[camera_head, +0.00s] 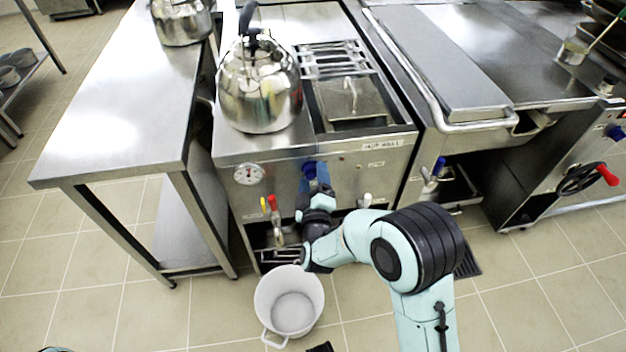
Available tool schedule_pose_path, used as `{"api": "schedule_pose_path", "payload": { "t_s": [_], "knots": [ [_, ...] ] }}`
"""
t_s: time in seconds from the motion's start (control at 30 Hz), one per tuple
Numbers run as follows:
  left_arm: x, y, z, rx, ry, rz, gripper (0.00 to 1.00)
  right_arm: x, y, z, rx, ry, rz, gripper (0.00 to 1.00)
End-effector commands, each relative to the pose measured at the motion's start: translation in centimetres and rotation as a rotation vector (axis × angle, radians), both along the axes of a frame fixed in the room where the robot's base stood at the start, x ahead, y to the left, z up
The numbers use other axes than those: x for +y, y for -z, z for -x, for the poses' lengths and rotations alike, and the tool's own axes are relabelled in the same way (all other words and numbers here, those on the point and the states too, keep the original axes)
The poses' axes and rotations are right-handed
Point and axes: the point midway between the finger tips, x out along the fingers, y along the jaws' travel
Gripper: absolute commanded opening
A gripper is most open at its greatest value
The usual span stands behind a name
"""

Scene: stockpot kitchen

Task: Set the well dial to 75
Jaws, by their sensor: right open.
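The hot well unit's front panel (345,170) carries the label HOT WELL. A blue knob (310,168), which looks like the well dial, sits on this panel below the well. My right gripper (317,190) is right in front of the knob, reaching in from below right, and is open. The gripper and wrist hide part of the knob, so its pointer and scale cannot be read. Whether the fingers touch the knob cannot be told. My left gripper is not in view.
A kettle (259,88) stands above on the unit. A white pot (289,303) stands on the floor below. A steel table (125,110) is left.

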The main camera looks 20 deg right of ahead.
Motion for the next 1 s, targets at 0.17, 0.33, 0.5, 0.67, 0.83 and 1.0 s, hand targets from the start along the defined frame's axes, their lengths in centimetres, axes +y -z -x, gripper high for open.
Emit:
{"api": "schedule_pose_path", "payload": {
  "t_s": [0.17, 0.33, 0.5, 0.67, 0.83, 1.0],
  "knots": [
    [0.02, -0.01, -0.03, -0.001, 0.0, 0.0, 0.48, -0.01, 0.0, -0.02, 0.0, 0.0, 0.0, 0.68],
    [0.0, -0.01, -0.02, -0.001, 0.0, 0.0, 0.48, 0.01, 0.01, 0.0, 0.001, -0.001, 0.0, 0.25],
    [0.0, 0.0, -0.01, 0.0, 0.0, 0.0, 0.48, 0.03, 0.01, 0.01, 0.0, -0.001, -0.001, 0.13],
    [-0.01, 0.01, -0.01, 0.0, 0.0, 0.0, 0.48, 0.02, 0.0, 0.02, -0.005, 0.0, -0.018, 0.13],
    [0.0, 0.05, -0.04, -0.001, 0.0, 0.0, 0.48, 0.02, -0.02, 0.02, -0.021, 0.0, -0.082, 0.13],
    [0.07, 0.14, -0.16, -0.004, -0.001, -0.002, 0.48, 0.04, 0.01, 0.02, -0.049, 0.0, -0.197, 0.13]
  ]
}}
